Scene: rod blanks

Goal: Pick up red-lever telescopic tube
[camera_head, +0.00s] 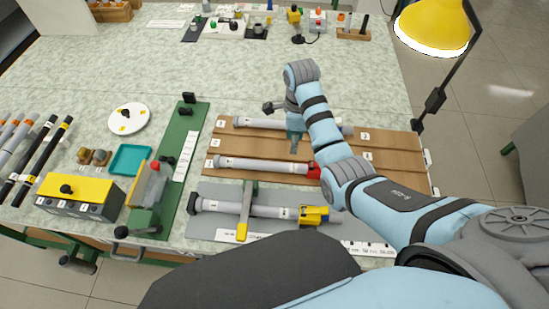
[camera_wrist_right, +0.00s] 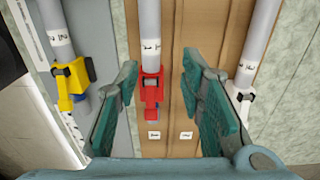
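The red-lever telescopic tube (camera_head: 260,165) is a grey-white tube lying in the middle of a brown board (camera_head: 400,167), with its red lever clamp (camera_head: 313,171) at the right end. In the right wrist view the red clamp (camera_wrist_right: 152,84) shows between my two teal fingers, nearer the left one. My right gripper (camera_head: 295,140) is open and empty, pointing down over the board; it also shows in the wrist view (camera_wrist_right: 160,68). I see no contact with the tube. My left gripper is not in view.
A white-lever tube (camera_head: 262,123) lies behind on the brown board. A yellow-lever tube (camera_head: 265,211) lies in front on a grey plate. A green measuring fixture (camera_head: 187,150), yellow-topped box (camera_head: 85,187), teal tray (camera_head: 129,158) and yellow lamp (camera_head: 435,25) stand around.

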